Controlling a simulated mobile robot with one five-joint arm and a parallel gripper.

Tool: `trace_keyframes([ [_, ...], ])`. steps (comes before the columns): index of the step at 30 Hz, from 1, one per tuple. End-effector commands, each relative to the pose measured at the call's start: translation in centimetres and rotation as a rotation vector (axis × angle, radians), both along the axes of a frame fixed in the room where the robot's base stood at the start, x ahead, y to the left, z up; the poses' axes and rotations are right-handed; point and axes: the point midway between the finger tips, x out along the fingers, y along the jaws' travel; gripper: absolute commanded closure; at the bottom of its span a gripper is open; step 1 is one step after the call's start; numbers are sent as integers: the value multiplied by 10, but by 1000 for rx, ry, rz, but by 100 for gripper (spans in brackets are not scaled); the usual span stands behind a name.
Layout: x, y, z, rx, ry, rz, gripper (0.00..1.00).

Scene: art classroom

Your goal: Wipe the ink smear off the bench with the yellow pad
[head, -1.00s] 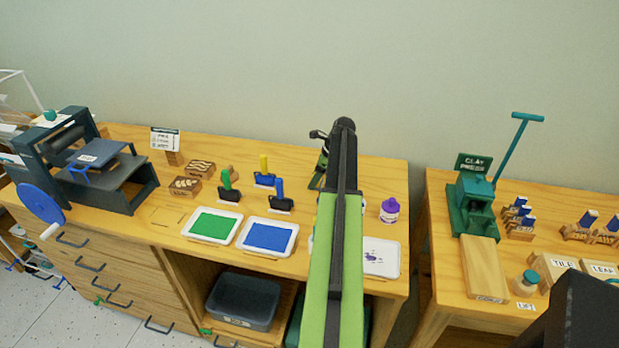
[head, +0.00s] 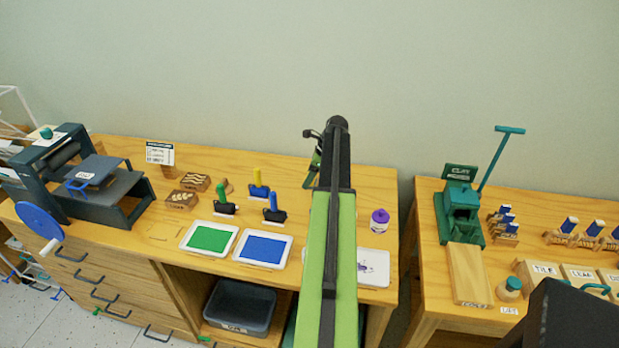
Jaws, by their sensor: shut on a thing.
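Purple ink marks (head: 365,268) show on a white board (head: 380,274) on the bench (head: 378,191), just right of my arm. The arm covers the middle of the board and perhaps more of the ink. My gripper (head: 312,172) shows only in part, as a green and dark piece left of the arm's far end, over the back of the bench. Its fingertips are hidden behind the arm. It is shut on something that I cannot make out. I do not see the yellow pad anywhere.
A purple-capped jar (head: 380,221) stands behind the board. Green (head: 209,237) and blue (head: 263,249) ink trays lie left of the arm, with handled tools behind them. A press (head: 85,180) fills the left end. A gap separates the bench from the right-hand table (head: 430,224).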

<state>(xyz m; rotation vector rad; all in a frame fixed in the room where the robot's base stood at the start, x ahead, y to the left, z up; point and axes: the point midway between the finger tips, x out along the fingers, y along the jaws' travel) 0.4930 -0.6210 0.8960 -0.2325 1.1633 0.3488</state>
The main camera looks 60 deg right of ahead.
Motion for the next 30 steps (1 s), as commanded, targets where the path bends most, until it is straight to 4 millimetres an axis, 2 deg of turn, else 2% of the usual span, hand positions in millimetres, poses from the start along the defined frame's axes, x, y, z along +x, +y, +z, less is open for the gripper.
trace_keyframes([
  [8, 0, 0, 2, 0, -1, 0, 77],
  [16, 0, 0, 31, 0, -1, 0, 77],
  [30, 0, 0, 29, 0, -1, 0, 77],
])
